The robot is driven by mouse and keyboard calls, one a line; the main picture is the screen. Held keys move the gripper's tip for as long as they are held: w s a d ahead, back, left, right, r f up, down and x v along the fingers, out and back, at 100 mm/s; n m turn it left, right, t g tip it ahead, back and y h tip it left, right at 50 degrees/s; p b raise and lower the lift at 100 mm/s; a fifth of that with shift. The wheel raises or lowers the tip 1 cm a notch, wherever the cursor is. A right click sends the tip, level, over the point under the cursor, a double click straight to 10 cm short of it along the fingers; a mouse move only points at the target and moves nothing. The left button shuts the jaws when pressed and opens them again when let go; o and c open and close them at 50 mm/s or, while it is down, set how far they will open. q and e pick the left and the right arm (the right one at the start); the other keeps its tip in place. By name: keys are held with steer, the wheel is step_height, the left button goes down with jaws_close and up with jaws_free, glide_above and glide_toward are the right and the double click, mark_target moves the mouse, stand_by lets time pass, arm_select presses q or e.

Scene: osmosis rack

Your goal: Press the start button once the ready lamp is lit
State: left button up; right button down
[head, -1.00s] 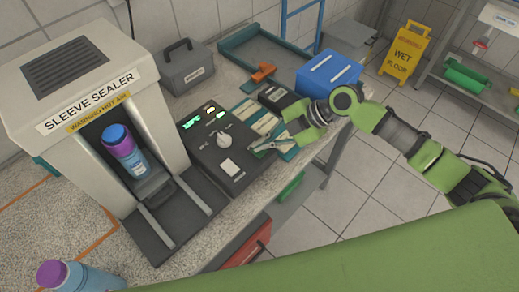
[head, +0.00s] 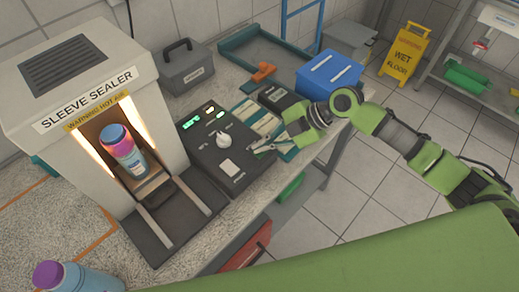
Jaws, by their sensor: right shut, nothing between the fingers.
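The dark control panel (head: 208,172) stands on the bench to the right of the sleeve sealer (head: 65,75). The sealer's inside glows orange around a bottle (head: 132,162) with a blue cap. My right gripper (head: 256,149) is shut and empty at the panel's right edge, apart from the button. My left gripper is not in view.
A second bottle (head: 85,280) with a purple cap stands at the lower left. Behind the panel are a grey case (head: 187,70), a teal tray (head: 262,46) and a blue box (head: 329,77). A yellow wet-floor sign (head: 405,53) stands on the floor.

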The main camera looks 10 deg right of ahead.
steer(key=shift+r+p, duration=0.45)
steer(key=shift+r, duration=0.35)
steer(key=shift+r+p, duration=1.7)
steer(key=shift+r, duration=0.85)
steer(key=shift+d, duration=0.1)
